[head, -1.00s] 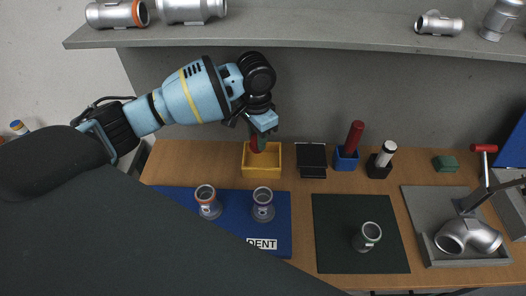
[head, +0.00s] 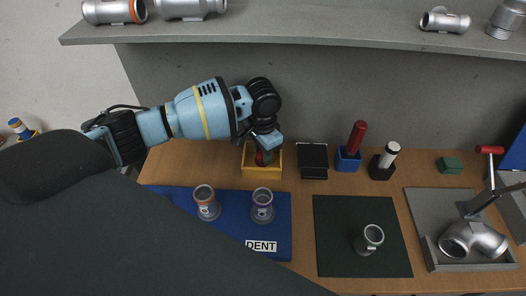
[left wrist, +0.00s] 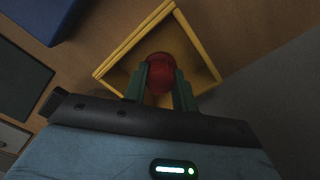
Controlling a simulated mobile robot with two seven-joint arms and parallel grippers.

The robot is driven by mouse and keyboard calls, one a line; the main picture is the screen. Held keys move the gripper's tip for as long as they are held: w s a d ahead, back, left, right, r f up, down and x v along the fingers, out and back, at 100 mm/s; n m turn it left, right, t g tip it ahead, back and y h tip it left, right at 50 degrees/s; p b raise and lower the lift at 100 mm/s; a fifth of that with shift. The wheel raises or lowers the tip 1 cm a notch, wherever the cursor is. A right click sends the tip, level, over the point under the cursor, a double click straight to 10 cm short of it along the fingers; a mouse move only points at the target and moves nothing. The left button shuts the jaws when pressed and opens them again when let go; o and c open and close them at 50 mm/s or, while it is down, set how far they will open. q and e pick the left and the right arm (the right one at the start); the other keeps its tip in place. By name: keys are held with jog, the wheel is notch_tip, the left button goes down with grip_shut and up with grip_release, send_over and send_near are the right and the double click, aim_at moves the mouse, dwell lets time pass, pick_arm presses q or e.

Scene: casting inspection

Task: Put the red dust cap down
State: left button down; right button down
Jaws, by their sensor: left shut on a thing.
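The red dust cap (head: 261,159) is at the yellow open tray (head: 262,172) on the wooden bench, partly hidden by my gripper in the head view. My left gripper (head: 264,152) points down over the tray. In the left wrist view the green fingers (left wrist: 161,85) are shut on the red cap (left wrist: 160,66), one on each side, with the yellow tray walls (left wrist: 131,39) around it. I cannot tell whether the cap touches the tray floor. My right gripper is not in view.
A black box (head: 313,160), a blue holder (head: 347,160) with a red handle and a black holder (head: 381,168) stand right of the tray. A blue mat (head: 232,219) with two castings lies in front. A shelf (head: 290,33) overhangs behind.

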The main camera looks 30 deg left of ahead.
pick_arm(q)
jog(key=shift+f, duration=0.1)
jog(key=c, duration=1.1)
grip_release()
jog(key=shift+r+p, duration=0.35)
jog(key=shift+r, duration=3.55)
